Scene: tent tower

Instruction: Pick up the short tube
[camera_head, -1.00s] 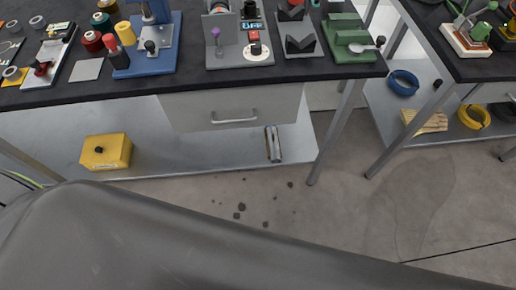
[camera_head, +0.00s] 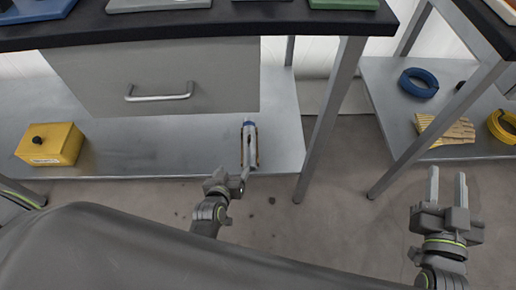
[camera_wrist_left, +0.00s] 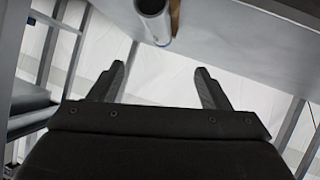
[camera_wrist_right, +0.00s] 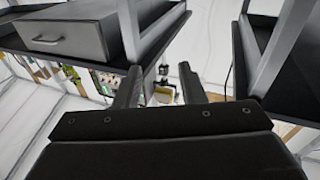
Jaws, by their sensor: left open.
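A pale tube with a blue end (camera_head: 250,142) lies on the lower shelf under the bench, in a brown-edged holder or beside brown strips; I cannot tell which. It also shows at the top of the left wrist view (camera_wrist_left: 154,18), beyond the fingers. My left gripper (camera_head: 242,177) is at the shelf's front edge, just short of the tube's near end, with its fingers apart and nothing between them. In the left wrist view the open fingers (camera_wrist_left: 160,80) are clear of the tube. My right gripper (camera_head: 447,178) is open and empty, over the floor at the right.
The lower shelf (camera_head: 200,158) is free around the tube. A drawer (camera_head: 160,75) hangs above it, and a table leg (camera_head: 330,120) stands to its right. A yellow box (camera_head: 50,145) sits at the left. A right-hand shelf holds a blue ring (camera_head: 418,82) and gloves (camera_head: 446,130).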

